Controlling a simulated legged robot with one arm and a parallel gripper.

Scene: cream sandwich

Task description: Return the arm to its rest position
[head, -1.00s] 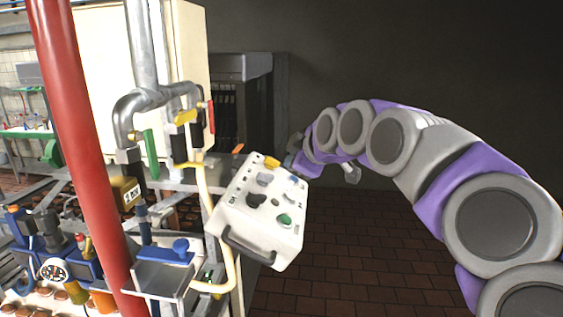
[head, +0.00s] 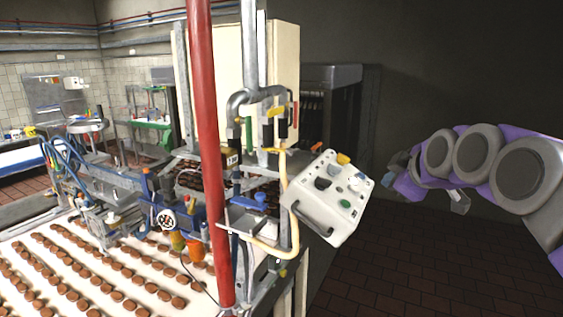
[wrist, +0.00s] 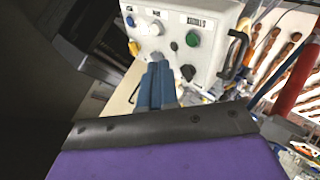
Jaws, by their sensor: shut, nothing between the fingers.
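My arm, grey and purple, reaches in from the right edge of the head view. My gripper (head: 398,162) is at its far end, just right of the white control box in the picture and apart from it there. In the wrist view my gripper (wrist: 160,68) shows two blue fingers pressed together with nothing between them. They point toward the face of the control box (wrist: 187,22); the remaining distance is hard to judge. The control box (head: 328,198) is tilted, with a green button, dark knobs and a black handle.
A red post (head: 207,150) and grey pipes (head: 250,60) stand left of the box. The dark brick floor (head: 410,260) below my arm looks clear.

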